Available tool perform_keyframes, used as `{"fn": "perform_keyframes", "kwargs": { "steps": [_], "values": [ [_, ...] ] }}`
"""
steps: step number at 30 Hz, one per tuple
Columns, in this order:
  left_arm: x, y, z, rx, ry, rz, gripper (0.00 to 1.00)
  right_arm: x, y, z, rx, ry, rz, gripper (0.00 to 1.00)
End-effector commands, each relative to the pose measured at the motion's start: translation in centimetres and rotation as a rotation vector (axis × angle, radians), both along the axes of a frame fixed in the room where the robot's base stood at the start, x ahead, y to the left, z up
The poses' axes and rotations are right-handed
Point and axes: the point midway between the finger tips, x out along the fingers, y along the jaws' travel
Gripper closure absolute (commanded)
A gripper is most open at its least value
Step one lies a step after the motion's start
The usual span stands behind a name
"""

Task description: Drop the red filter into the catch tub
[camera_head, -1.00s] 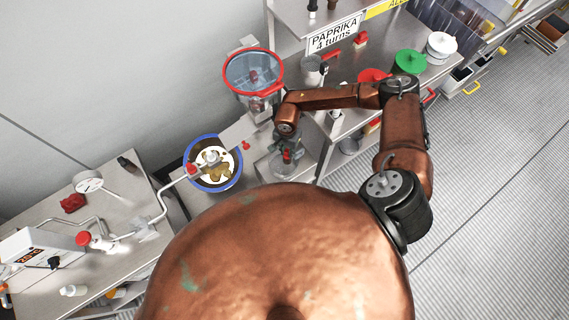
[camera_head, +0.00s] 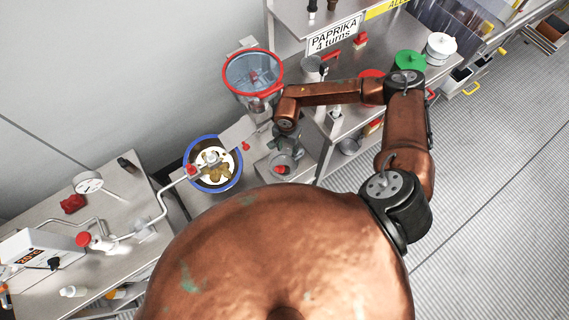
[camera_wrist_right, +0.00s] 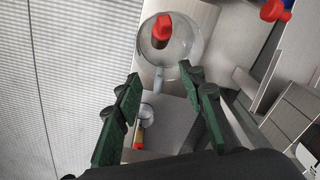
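The red filter (camera_wrist_right: 162,30) shows in the right wrist view within the outline of a clear round tub (camera_wrist_right: 186,48), which I take as the catch tub. In the head view the filter (camera_head: 281,169) is a small red spot in the tub (camera_head: 293,164), below my right gripper (camera_head: 289,149). In the wrist view my right gripper (camera_wrist_right: 160,76) has its green fingers spread apart with nothing between the tips, and the filter lies beyond them. Whether the filter rests on the tub's floor is hard to tell. My left gripper is in no view.
A clear hopper with a red rim (camera_head: 253,52) stands behind the tub. A blue-rimmed bowl (camera_head: 238,177) with a gold paddle stands to the left.

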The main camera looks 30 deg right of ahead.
Motion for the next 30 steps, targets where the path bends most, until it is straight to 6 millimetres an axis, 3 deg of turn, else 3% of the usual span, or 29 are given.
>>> {"fn": "perform_keyframes", "kwargs": {
  "steps": [6, 12, 18, 30],
  "values": [
    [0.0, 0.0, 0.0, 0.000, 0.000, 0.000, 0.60, 0.0, 0.0, 4.8, 0.000, -0.002, -0.001, 0.63],
    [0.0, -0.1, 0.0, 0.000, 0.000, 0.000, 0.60, -0.1, 0.1, 7.8, 0.000, 0.000, -0.001, 0.63],
    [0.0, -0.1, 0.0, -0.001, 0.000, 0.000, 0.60, -0.1, 0.1, 8.9, 0.001, 0.001, 0.000, 0.63],
    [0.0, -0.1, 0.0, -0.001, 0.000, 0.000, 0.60, -0.1, 0.1, 8.9, 0.000, 0.001, -0.001, 0.63]
  ]
}}
